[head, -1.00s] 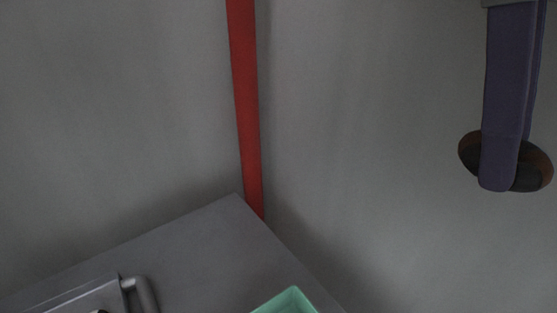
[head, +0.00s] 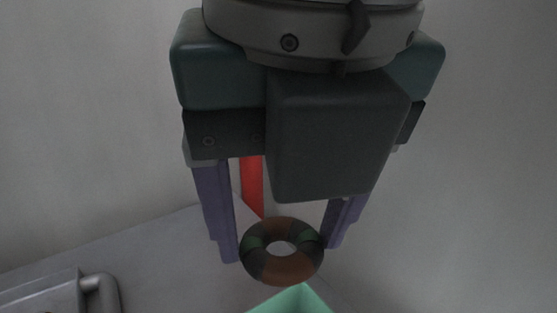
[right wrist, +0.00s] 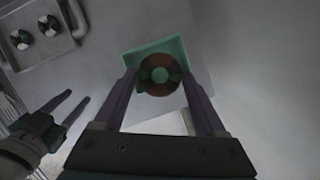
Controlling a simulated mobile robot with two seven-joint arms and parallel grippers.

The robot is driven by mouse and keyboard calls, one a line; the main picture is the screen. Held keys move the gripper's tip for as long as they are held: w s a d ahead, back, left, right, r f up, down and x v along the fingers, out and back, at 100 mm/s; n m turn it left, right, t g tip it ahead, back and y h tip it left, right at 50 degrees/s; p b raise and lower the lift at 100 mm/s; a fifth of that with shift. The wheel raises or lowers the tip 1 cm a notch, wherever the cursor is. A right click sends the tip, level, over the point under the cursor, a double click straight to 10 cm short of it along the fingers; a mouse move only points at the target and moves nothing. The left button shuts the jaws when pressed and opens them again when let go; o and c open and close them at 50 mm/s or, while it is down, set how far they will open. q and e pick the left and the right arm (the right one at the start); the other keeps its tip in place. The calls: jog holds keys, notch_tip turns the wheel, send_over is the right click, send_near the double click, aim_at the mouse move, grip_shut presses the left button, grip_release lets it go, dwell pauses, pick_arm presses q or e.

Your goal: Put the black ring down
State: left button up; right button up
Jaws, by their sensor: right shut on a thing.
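A dark ring (head: 281,272) with brown and greenish bands is held between the purple fingers of my right gripper (head: 282,248), which is shut on it. The same ring (right wrist: 160,91) shows in the right wrist view, in front of a green square tray (right wrist: 130,58). In the head view only a corner of the green tray (head: 290,300) shows, just below the ring. The ring appears above the tray; its exact height is unclear. My left gripper (right wrist: 79,95) shows at the left of the right wrist view, open and empty.
A grey tray (right wrist: 78,22) with a handle holds two dark-and-white rings (right wrist: 20,39) at the upper left of the right wrist view. A red strip (head: 251,187) stands behind the grey table's (head: 160,240) far corner. Open floor lies to the right.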

pick_arm(q)
notch_tip(320, 180, down, 3)
jog(key=b, duration=0.2)
jog(key=shift+a+b, duration=0.1)
jog(key=shift+b, duration=0.25)
pick_arm(e)
notch_tip(320, 180, down, 16)
jog(key=shift+r, duration=0.1)
pick_arm(q)
jog(key=shift+f+b, duration=0.4)
jog(key=shift+b, duration=0.05)
pick_arm(e)
jog(key=shift+f, duration=2.1)
jog(key=shift+f, duration=0.1)
jog(key=o, duration=1.3)
